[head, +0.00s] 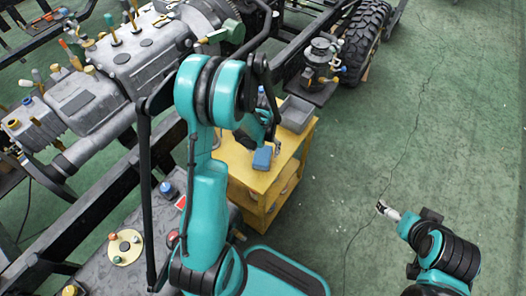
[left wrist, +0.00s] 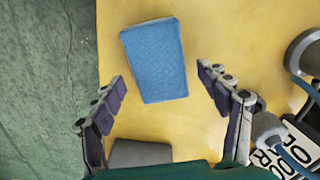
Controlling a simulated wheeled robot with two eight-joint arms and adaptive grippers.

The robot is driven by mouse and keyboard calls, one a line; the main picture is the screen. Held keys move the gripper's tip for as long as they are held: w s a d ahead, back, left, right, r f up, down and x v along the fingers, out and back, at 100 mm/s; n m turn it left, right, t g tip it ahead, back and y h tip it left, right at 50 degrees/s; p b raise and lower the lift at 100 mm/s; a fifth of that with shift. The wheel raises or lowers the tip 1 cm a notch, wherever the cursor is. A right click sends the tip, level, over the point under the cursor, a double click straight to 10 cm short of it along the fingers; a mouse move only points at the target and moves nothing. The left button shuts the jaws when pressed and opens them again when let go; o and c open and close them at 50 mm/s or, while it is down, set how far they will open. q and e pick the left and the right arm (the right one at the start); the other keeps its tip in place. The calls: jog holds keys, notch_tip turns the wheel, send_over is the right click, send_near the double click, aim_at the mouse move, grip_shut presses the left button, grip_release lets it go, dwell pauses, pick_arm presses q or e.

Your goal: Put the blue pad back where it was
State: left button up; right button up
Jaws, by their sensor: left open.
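The blue pad (head: 262,158) is a small blue block on the yellow cart top (head: 243,172), near its front edge. In the left wrist view the pad (left wrist: 154,60) lies flat and slightly tilted on the yellow surface. My left gripper (head: 266,143) is above the cart, right by the pad. In the left wrist view its fingers (left wrist: 161,80) are spread and empty, with the pad ahead of and between their tips. My right gripper (head: 385,209) is over the green floor, far from the cart; its jaws are too small to read.
A grey tray (head: 298,108) sits at the cart's back right. A dark grey piece (left wrist: 138,153) lies between the fingers' bases in the wrist view, and a number plate (left wrist: 302,145) is at right. The engine and chassis (head: 95,85) fill the left. The floor at right is clear.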

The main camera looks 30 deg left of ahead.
pick_arm(q)
notch_tip(320, 180, up, 9)
jog(key=p, duration=0.3)
notch_tip(320, 180, up, 13)
jog(key=m+t, duration=0.2)
jog(key=t, duration=0.1)
send_over(263, 153)
jog(key=s+d, duration=0.5)
jog(key=d, duration=0.1)
jog(key=s+d+r+m+t, duration=0.1)
jog(key=s+d+r+t, duration=0.3)
jog(key=s, duration=0.2)
jog(key=shift+s+d+r+m, duration=0.15)
jog(key=shift+s+d+m, duration=0.15)
jog(key=shift+s+d, duration=0.1)
